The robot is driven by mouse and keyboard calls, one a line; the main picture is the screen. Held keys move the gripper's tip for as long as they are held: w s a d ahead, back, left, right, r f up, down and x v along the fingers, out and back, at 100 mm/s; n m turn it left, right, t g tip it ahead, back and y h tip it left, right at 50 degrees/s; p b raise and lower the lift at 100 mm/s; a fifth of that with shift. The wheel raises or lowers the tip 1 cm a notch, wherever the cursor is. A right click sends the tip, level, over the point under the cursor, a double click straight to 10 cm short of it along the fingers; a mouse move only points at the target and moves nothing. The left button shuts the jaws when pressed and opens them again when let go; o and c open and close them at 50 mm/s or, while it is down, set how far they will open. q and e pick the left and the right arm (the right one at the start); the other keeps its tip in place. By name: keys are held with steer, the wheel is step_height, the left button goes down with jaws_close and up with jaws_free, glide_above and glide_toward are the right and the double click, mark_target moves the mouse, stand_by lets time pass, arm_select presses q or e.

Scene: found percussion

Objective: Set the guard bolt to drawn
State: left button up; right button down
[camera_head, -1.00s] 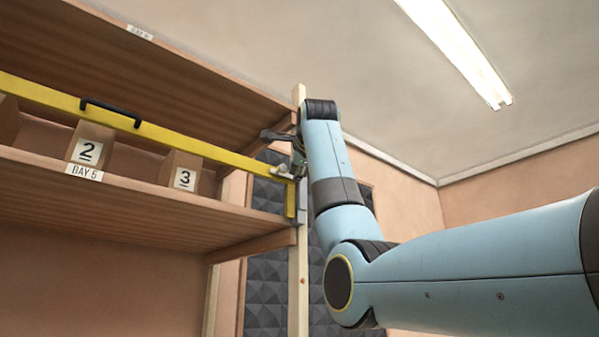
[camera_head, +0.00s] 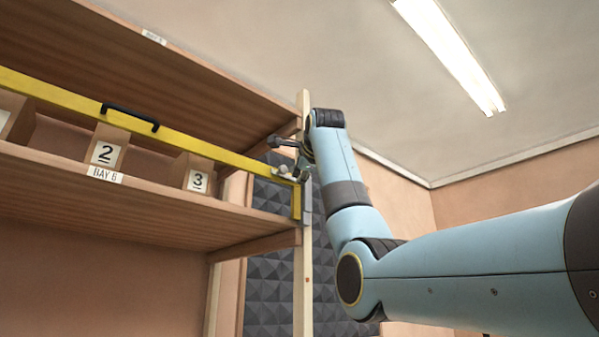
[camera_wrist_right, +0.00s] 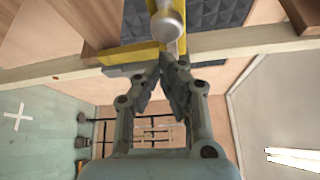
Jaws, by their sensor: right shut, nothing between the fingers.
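The yellow guard bar (camera_head: 190,142) with a black handle (camera_head: 130,117) runs along the front of the shelf and ends at the wooden post. The guard bolt (camera_head: 283,172), small and metallic, sits at the bar's right end. In the right wrist view its pale round knob (camera_wrist_right: 166,24) shows at the top, in front of yellow metal. My right gripper (camera_head: 300,168) is at the bolt, partly hidden by its own wrist. In the wrist view its fingertips (camera_wrist_right: 161,62) come together just below the knob, empty. I cannot tell whether they touch it. My left gripper is not in view.
The shelf (camera_head: 120,205) holds slanted wooden dividers numbered 2 (camera_head: 105,152) and 3 (camera_head: 197,181). The upright wooden post (camera_head: 303,270) stands close beside my right gripper. Dark padded panels (camera_head: 265,275) are behind it. The space right of the post above my arm is open.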

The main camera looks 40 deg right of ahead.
arm_select(q)
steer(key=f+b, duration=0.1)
steer(key=b, duration=0.1)
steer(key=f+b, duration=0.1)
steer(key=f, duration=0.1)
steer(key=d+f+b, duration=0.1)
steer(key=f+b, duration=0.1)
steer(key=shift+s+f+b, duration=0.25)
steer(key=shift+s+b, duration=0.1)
arm_select(e)
steer(key=s+a, duration=0.1)
steer(key=s, duration=0.8)
steer(key=shift+s+a, duration=0.3)
steer(key=shift+s, duration=0.05)
steer(key=shift+d+r, duration=0.1)
steer(key=shift+d, duration=0.1)
